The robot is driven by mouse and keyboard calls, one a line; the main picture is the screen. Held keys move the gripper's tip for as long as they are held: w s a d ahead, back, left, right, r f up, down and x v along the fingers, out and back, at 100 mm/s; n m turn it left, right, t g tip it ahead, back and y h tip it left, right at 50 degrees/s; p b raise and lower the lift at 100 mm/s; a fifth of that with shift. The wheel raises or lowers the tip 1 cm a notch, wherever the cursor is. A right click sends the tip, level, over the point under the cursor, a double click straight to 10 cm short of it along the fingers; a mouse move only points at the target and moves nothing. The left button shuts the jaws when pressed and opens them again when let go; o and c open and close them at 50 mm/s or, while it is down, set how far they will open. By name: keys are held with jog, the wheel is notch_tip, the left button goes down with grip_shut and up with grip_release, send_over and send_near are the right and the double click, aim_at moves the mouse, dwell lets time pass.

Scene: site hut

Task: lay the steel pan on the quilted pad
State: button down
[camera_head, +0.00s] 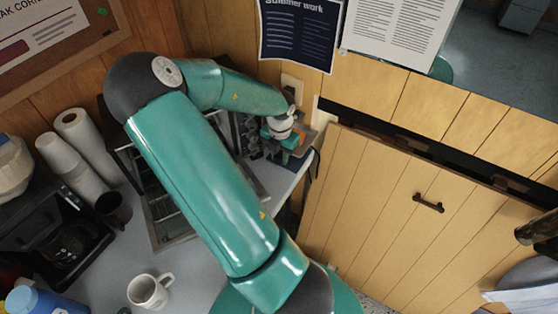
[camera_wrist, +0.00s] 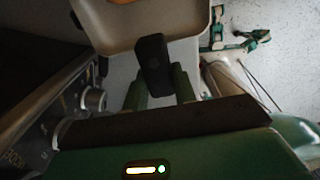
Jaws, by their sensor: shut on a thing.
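My gripper (camera_wrist: 158,88) is shut on the pan's dark handle (camera_wrist: 152,62), with a green finger on each side. In the head view my gripper (camera_head: 288,152) is at the far end of the arm, by the counter's right edge near the wood wall. The pan is mostly hidden there; a bit of orange shows beside the gripper. I cannot make out the quilted pad in either view.
A dark appliance with knobs (camera_wrist: 92,100) stands close on the left in the wrist view. A wooden half-door (camera_head: 385,215) stands right.

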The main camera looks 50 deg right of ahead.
jog(key=shift+w+d+f, duration=0.15)
jog(key=shift+f, duration=0.15)
jog(key=shift+w+d+f, duration=0.1)
jog(key=shift+w+f, duration=0.05)
jog(key=shift+f, duration=1.5)
jog(key=shift+f, duration=0.15)
jog(key=c, duration=1.1)
grip_release()
notch_tip(320, 180, up, 12)
jog(key=shift+r, duration=0.15)
